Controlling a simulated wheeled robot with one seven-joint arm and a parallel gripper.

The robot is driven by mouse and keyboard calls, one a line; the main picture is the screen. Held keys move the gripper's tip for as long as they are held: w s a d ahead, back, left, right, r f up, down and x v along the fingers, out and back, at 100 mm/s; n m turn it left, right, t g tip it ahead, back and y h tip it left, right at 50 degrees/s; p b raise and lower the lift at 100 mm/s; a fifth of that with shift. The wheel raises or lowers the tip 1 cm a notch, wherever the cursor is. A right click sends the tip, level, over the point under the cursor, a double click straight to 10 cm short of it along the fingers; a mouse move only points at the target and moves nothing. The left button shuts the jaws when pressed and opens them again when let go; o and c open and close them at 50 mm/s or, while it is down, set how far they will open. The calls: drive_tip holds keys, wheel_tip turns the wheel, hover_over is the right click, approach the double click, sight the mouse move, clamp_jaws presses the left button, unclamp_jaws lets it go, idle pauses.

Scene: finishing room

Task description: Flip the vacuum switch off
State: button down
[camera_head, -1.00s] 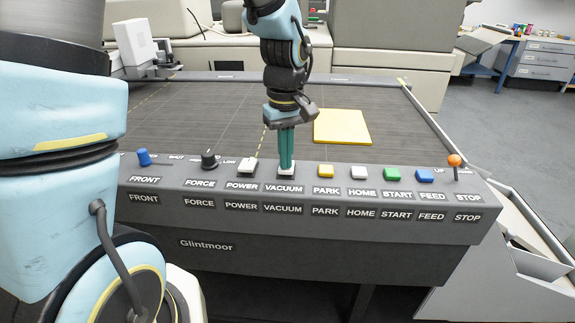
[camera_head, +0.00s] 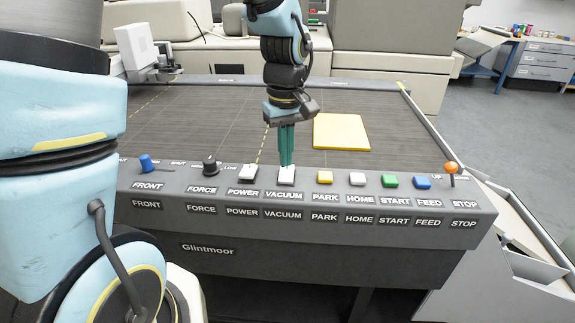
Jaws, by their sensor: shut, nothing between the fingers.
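The vacuum switch (camera_head: 286,177) is a white rocker on the dark front panel, above the VACUUM label (camera_head: 284,196). My gripper (camera_head: 287,163) points down with its green fingers shut and empty. The fingertips are right at the back edge of the vacuum switch; I cannot tell whether they touch it. The front part of the switch shows, and its back part is partly hidden by the fingers.
The similar white power switch (camera_head: 248,174) is close on the left, the yellow park button (camera_head: 325,177) on the right. A black force knob (camera_head: 210,165) and an orange-topped stop lever (camera_head: 451,168) stand up from the panel (camera_head: 300,250). A yellow sheet (camera_head: 341,132) lies on the table behind.

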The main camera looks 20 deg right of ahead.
sight(286, 177)
drive_tip(key=shift+r+p, duration=1.4)
drive_tip(key=shift+r, duration=0.6)
